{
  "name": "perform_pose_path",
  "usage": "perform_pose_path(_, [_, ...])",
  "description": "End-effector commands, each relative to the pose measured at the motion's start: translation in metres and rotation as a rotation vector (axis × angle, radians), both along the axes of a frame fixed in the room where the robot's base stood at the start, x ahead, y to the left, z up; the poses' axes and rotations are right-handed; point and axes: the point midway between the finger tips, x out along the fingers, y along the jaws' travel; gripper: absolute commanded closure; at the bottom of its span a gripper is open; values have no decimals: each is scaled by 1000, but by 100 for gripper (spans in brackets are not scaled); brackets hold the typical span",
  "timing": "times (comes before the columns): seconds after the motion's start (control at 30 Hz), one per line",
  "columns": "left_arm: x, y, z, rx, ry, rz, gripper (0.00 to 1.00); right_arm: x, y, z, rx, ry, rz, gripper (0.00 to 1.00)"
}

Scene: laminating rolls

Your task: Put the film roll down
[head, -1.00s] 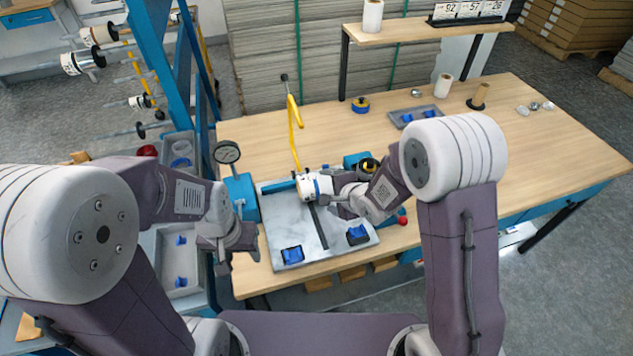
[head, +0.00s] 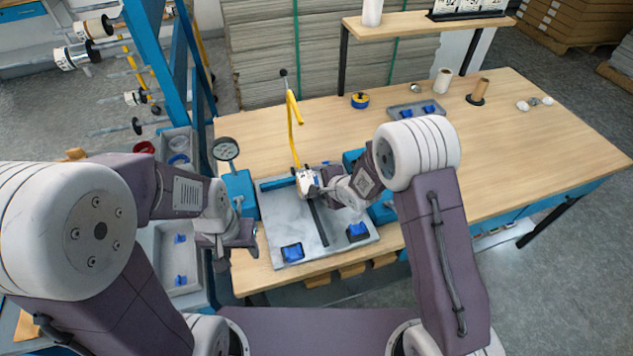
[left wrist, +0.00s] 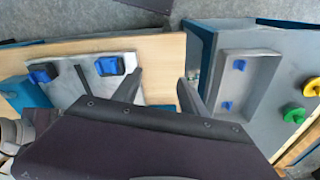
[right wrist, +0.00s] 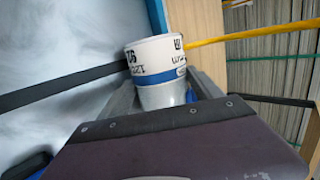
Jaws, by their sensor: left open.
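The film roll (head: 307,183), white with a blue band and dark print, is at the far middle part of the grey press plate (head: 285,222). My right gripper (head: 321,184) is around it. The right wrist view shows the roll (right wrist: 158,62) between the two fingers, shut on it. Whether its underside touches the plate is hidden. My left gripper (head: 226,256) is open and empty at the table's left edge; its spread fingers show in the left wrist view (left wrist: 160,86).
A yellow lever (head: 294,120) rises just behind the roll. Two blue blocks (head: 292,252) (head: 358,231) sit on the plate's near side. A dial gauge (head: 226,149) stands at left. A grey tray (head: 400,111) lies behind; the table's right half is mostly clear.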

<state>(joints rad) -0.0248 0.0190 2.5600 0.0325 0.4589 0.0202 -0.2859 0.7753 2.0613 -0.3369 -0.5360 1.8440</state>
Motion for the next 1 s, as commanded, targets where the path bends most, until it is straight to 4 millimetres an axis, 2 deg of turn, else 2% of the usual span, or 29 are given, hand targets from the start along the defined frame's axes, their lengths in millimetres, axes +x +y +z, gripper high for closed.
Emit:
perform_pose_path(0.03, [0, 0, 0, 0, 0, 0, 50, 1, 0, 2, 2, -5, -1, 83])
perform_pose_path(0.07, [0, 0, 0, 0, 0, 0, 50, 1, 0, 2, 2, -5, -1, 92])
perform_pose_path(0.37, [0, 0, 1, 0, 0, 0, 50, 1, 0, 8, 2, -5, 1, 92])
perform_pose_path(0.73, [0, 0, 8, 0, 0, 0, 50, 1, 0, 46, 4, -6, 0, 92])
perform_pose_path(1.0, [0, 0, 10, 0, 0, 0, 50, -29, -20, 65, 3, -4, -1, 92])
